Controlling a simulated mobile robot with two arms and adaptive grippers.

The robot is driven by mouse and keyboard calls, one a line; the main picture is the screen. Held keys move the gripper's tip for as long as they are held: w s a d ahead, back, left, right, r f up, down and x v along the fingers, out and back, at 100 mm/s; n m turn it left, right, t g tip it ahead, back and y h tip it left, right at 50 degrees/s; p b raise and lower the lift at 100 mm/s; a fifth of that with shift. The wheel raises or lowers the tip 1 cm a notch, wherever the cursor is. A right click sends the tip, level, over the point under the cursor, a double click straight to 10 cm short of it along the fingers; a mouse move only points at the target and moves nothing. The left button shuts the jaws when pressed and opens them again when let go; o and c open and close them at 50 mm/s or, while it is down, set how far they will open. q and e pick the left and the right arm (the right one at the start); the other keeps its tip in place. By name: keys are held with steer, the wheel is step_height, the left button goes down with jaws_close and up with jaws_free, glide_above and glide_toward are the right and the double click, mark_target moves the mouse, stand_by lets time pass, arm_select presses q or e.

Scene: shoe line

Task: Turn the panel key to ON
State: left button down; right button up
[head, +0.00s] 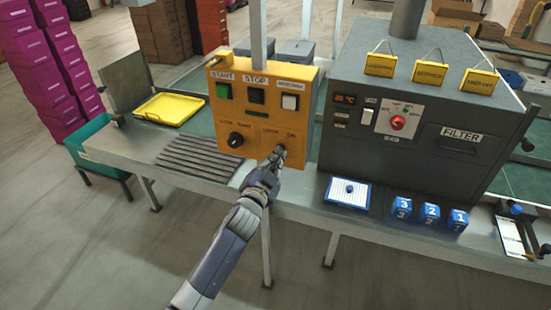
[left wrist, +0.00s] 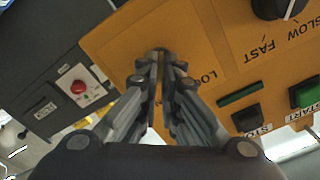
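The orange control panel (head: 262,110) stands on the metal bench. Its lower right part carries the LOCK and ON labels, above the key's place. My left gripper (head: 279,153) reaches that spot and hides most of the panel key. In the left wrist view the fingertips (left wrist: 162,57) come close together against the orange face, with a narrow thing between them that looks like the key. The LOCK label (left wrist: 208,76) shows beside the fingers; the ON label is hidden there. The key's exact angle cannot be told. My right gripper is in neither view.
The panel also has a green START button (head: 223,91), a black STOP button (head: 256,96) and a speed knob (head: 236,139). A dark oven-like machine (head: 440,95) stands close on the right.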

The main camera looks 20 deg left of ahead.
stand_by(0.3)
arm_select(q)
steer(key=c, duration=1.8)
jaws_free()
steer(key=s, duration=1.2)
steer(key=shift+a, duration=0.2)
